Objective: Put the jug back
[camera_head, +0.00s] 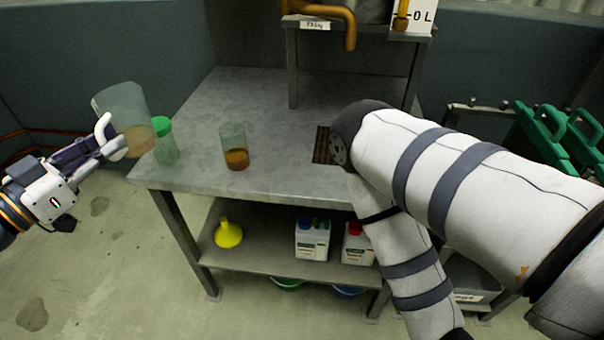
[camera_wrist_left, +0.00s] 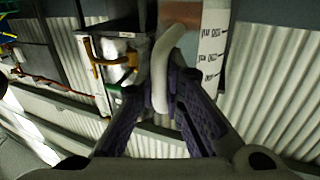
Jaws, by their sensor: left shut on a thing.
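The clear jug (camera_head: 118,100) has a white handle and a little brown liquid at its bottom. It is in the air by the bench's left edge, leaning slightly in the head view. My left gripper (camera_head: 112,146) is shut on the handle.
A glass of amber liquid (camera_head: 235,158) and a green-capped clear bottle (camera_head: 166,150) stand on the grey bench (camera_head: 285,185). A brown spout (camera_head: 350,35) hangs over its back. The lower shelf holds a yellow funnel (camera_head: 228,233) and white containers (camera_head: 312,240). Green jerrycans (camera_head: 545,135) stand right.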

